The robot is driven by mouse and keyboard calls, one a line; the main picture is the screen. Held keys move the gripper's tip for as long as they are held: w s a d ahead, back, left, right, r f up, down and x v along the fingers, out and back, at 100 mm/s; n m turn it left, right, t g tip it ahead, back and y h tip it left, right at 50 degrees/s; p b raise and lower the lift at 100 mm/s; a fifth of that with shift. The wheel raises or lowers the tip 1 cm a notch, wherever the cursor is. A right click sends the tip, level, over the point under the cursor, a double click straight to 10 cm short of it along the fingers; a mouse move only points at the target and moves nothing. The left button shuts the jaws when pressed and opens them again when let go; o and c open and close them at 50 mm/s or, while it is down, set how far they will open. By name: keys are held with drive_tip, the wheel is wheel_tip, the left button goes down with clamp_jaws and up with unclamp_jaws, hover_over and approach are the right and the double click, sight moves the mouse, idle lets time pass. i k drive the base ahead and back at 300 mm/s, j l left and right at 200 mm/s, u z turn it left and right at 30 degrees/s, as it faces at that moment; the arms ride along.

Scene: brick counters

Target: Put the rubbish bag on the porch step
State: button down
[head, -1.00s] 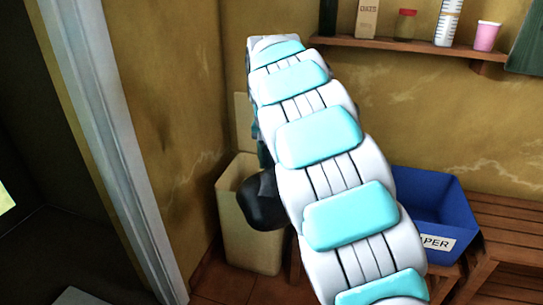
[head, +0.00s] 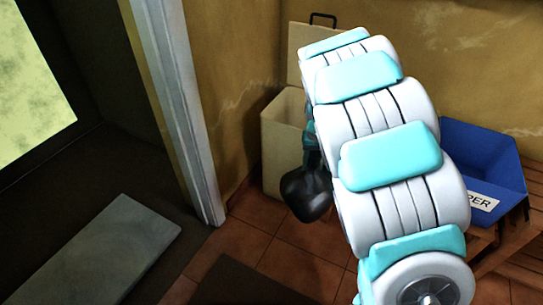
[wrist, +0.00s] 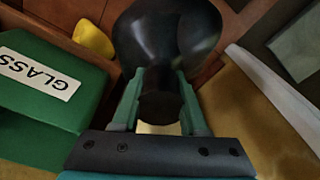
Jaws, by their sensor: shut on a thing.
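The rubbish bag (head: 305,192) is black and glossy. It hangs below my arm in the head view, in front of the cream bin. My gripper (wrist: 160,98) is shut on the bag's narrow neck in the wrist view, where the bag's round body (wrist: 168,35) spreads beyond the fingers. In the head view my arm hides most of the gripper. The porch step looks to be the pale grey slab (head: 110,250) at the lower left, beyond the door frame. The bag is apart from it, to its right.
The door frame (head: 175,110) stands between bag and slab. The open cream bin (head: 272,160) is behind the bag. A blue paper box (head: 470,150) sits on slatted wood at right. The wrist view shows a green glass box (wrist: 45,85) and a yellow object (wrist: 93,40).

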sight(107, 266)
drive_tip(key=i+u, duration=0.1)
drive_tip(key=u, duration=0.35)
drive_tip(key=i+u, duration=0.15)
drive_tip(key=u, duration=0.3)
drive_tip(key=i+u, duration=0.25)
drive_tip(key=u, duration=0.2)
drive_tip(key=i+u, duration=0.4)
drive_tip(key=i+l+u, duration=0.1)
drive_tip(key=u, duration=0.35)
